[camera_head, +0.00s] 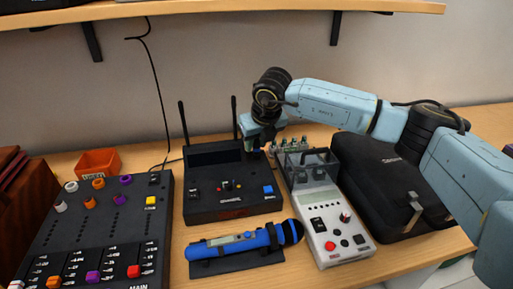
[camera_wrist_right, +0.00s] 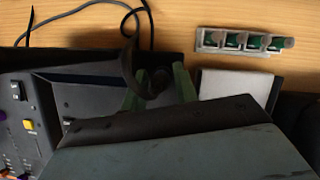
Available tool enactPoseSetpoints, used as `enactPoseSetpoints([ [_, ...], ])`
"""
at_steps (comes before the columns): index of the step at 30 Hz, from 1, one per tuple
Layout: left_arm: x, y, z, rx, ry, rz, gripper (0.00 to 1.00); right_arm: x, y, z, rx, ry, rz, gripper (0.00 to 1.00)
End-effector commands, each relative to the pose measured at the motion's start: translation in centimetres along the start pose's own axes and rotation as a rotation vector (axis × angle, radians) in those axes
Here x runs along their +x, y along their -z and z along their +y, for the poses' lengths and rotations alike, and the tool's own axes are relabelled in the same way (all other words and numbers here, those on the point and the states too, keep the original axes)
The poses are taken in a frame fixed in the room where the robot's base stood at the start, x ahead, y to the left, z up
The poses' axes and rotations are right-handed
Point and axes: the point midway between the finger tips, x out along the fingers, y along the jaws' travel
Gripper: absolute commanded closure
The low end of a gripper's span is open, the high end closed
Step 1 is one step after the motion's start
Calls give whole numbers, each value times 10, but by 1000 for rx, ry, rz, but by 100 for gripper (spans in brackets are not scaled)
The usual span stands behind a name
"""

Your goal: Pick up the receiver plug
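The receiver (camera_head: 232,195) is a black box with two upright antennas on the table, and its right rear side is partly covered by my right gripper. My right gripper (camera_head: 255,140) points down at that rear corner. In the right wrist view its two green fingers (camera_wrist_right: 160,88) stand apart, over the receiver's rear edge. A dark curved piece (camera_wrist_right: 128,62) shows between and beside the fingers; I cannot tell if it is the plug, its cable or an antenna. No plug can be made out clearly. My left gripper is not in view.
A black cable (camera_head: 158,90) hangs down the wall behind the receiver. A mixer (camera_head: 90,235) stands left, a blue microphone (camera_head: 235,244) in front, a white device (camera_head: 335,225) and black case (camera_head: 385,190) right. A rack with green pieces (camera_wrist_right: 245,41) lies behind.

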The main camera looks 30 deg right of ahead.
Motion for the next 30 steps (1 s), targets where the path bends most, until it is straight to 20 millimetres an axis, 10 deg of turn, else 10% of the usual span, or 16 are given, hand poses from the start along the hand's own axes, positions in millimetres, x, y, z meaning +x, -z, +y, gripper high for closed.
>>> enactPoseSetpoints([
  [5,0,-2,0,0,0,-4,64,0,0,0,0,-1,0,71],
  [12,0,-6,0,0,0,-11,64,0,0,0,0,-1,0,100],
  [30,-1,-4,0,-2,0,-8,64,-24,-11,0,1,-2,-4,100],
])
